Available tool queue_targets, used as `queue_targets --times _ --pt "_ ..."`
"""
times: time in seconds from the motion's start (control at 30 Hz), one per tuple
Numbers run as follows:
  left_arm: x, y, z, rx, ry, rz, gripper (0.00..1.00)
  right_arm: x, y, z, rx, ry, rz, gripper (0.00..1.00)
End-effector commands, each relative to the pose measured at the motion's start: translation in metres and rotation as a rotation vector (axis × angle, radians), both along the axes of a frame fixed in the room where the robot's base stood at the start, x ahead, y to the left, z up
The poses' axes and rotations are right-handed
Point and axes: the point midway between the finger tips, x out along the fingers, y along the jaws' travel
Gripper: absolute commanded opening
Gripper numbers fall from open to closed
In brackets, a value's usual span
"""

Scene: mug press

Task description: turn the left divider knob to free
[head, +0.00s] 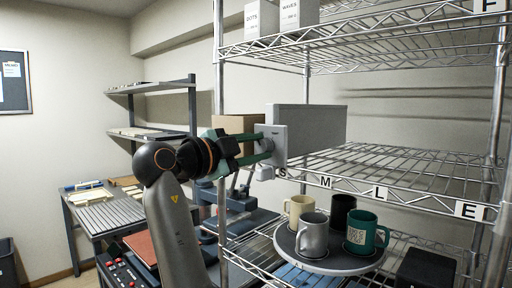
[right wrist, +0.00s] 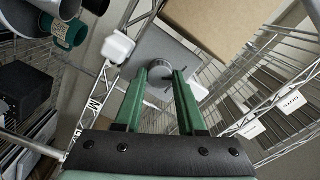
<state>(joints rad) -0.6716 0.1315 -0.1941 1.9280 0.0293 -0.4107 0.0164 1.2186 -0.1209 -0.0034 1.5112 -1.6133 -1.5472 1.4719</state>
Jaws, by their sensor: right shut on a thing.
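The left divider is a grey upright panel (head: 310,130) on the middle wire shelf, with a paler front plate (head: 279,146) at its near end. Its round grey knob (right wrist: 160,71) shows between the green fingers in the right wrist view. My right gripper (head: 264,147) reaches the plate from the left and is shut on the knob; the fingertips also show in the right wrist view (right wrist: 161,78). The knob's setting marks cannot be read. A small white block (head: 265,173) sits just below the plate. My left gripper is not in view.
A cardboard box (head: 238,124) stands left of the divider. Below, a round tray (head: 284,247) holds several mugs, including a green one (head: 362,232). White boxes (head: 262,20) stand on the upper shelf. The middle shelf (head: 385,165) is clear right of the divider.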

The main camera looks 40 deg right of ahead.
Motion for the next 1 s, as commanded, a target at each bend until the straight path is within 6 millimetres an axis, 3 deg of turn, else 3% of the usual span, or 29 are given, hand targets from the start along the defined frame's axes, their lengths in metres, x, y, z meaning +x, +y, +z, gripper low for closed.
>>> queue_targets --times 0.77,0.8,1.0 --pt "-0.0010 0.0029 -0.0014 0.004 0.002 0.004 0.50 0.0006 0.0006 -0.0009 -0.007 0.099 0.002 0.00" --pt "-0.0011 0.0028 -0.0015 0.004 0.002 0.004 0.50 0.0006 0.0005 -0.0009 -0.007 0.099 0.002 0.44" --pt "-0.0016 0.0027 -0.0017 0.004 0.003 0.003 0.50 0.0004 0.0003 -0.0006 -0.008 0.097 0.001 0.66"
